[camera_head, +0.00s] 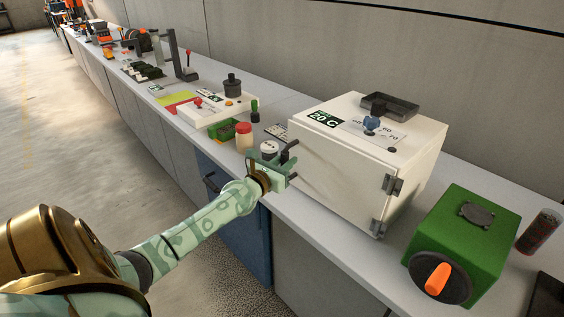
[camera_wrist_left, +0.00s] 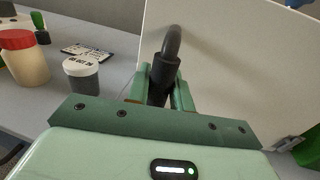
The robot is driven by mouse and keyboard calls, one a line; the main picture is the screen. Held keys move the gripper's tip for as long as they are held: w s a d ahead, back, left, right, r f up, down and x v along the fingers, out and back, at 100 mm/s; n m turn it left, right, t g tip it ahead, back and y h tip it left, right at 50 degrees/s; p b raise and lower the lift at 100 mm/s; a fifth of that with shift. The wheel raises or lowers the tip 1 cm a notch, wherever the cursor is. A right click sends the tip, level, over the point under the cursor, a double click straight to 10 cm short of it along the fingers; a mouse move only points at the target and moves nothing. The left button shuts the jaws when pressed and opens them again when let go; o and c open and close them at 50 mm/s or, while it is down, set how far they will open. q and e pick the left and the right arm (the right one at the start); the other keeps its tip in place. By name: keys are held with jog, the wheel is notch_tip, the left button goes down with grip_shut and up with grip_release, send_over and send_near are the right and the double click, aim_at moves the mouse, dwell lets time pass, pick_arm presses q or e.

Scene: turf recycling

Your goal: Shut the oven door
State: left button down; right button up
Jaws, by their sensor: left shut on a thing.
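The oven (camera_head: 350,140) is a white box on the bench, with a green "20 C" label and a blue knob on top. Its white door (camera_head: 335,185) faces the front, with dark hinges on the right edge, and looks flush or nearly flush with the body; a small gap cannot be ruled out. My left gripper (camera_head: 284,167) is at the door's left edge, shut on the black door handle (camera_wrist_left: 173,45). In the left wrist view the handle rises from between the fingers (camera_wrist_left: 160,88), against the white door panel. My right gripper is not in view.
A green box with an orange knob (camera_head: 462,240) stands right of the oven. A red-lidded jar (camera_head: 244,137) and a small white-lidded jar (camera_head: 269,150) stand left of it, near my left gripper. Other devices line the bench farther left. The floor (camera_head: 90,150) in front is clear.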

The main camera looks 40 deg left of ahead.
pick_arm(q)
jog(key=shift+w+a+f, duration=0.1)
jog(key=shift+w+a, duration=0.05)
jog(key=shift+w, duration=0.35)
jog(key=c, duration=1.3)
grip_release()
jog(key=s, duration=0.5)
jog(key=s+d, duration=0.1)
jog(key=s, duration=0.5)
jog(key=s+d, duration=0.1)
jog(key=s, duration=0.4)
jog(key=shift+s, duration=0.15)
